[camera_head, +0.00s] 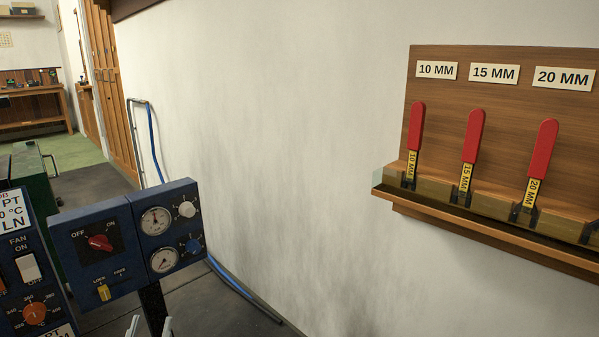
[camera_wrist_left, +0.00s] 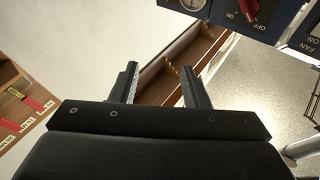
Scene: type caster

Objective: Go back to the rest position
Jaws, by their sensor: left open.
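My left gripper (camera_head: 150,328) shows only as two pale fingertips at the bottom edge of the head view, just in front of the blue control panel (camera_head: 92,243). In the left wrist view its two dark fingers (camera_wrist_left: 160,82) stand apart with nothing between them, so it is open and empty. The panel shows at the top right of that view, beyond the fingertips. My right gripper is in neither view.
A wooden rack (camera_head: 510,110) on the right wall holds red-handled tools (camera_head: 472,135) labelled 10, 15 and 20 MM. A second dark panel (camera_head: 28,265) stands at the left edge. A blue hose (camera_head: 240,288) lies along the wall's foot. The wall between is bare.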

